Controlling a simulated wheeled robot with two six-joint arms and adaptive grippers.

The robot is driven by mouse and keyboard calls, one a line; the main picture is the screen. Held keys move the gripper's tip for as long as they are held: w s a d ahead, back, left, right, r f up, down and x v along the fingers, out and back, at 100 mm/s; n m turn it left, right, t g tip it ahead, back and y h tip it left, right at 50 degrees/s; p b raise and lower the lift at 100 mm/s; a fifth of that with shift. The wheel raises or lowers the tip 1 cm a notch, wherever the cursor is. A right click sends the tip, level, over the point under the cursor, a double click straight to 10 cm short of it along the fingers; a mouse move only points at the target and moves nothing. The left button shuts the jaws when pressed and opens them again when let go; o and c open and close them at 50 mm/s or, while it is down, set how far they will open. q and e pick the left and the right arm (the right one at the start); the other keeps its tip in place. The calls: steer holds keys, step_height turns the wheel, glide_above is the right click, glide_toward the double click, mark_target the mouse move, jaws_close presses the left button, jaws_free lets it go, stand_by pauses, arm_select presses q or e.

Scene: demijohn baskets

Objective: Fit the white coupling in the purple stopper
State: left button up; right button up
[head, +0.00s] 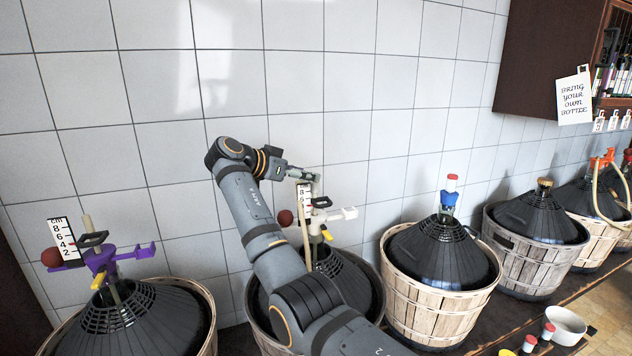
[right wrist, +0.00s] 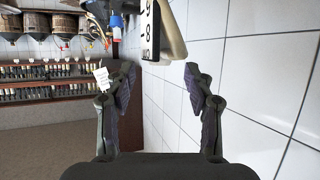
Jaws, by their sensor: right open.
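The purple stopper (head: 103,260) sits in the neck of the left demijohn, with side arms, a red-brown ball, a ruler card and a pale tube. The white coupling (head: 322,216) appears to be the pale cross-shaped fitting at the middle demijohn's neck; a pale tube, another ruler card (head: 304,198) and a red-brown ball accompany it. My right gripper (head: 316,178) is just above this fitting, partly overlapping its top. In the right wrist view its fingers (right wrist: 155,82) are spread and empty, with the ruler card (right wrist: 150,32) and a tan tube (right wrist: 172,38) beyond them.
The left demijohn (head: 165,312) and middle demijohn (head: 350,285) stand in wooden baskets against the tiled wall. To the right is a demijohn with a blue-and-red top (head: 449,195), then several more. A white bowl (head: 563,325) and small red-capped items lie at lower right.

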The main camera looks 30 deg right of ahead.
steer(key=p+x, duration=0.2)
steer(key=x, duration=0.2)
steer(key=shift+r, duration=0.1)
steer(key=shift+d+f, duration=0.2)
steer(key=shift+d, duration=0.1)
steer(key=shift+a+r, duration=0.1)
steer(key=shift+a, duration=0.2)
steer(key=c, duration=1.1)
arm_select(q)
steer(key=shift+d+r, duration=0.25)
steer(key=shift+r, duration=0.3)
steer(key=shift+d+r, duration=0.2)
steer(key=shift+r, duration=0.3)
steer(key=shift+f, duration=0.1)
arm_select(e)
steer(key=shift+r, duration=0.15)
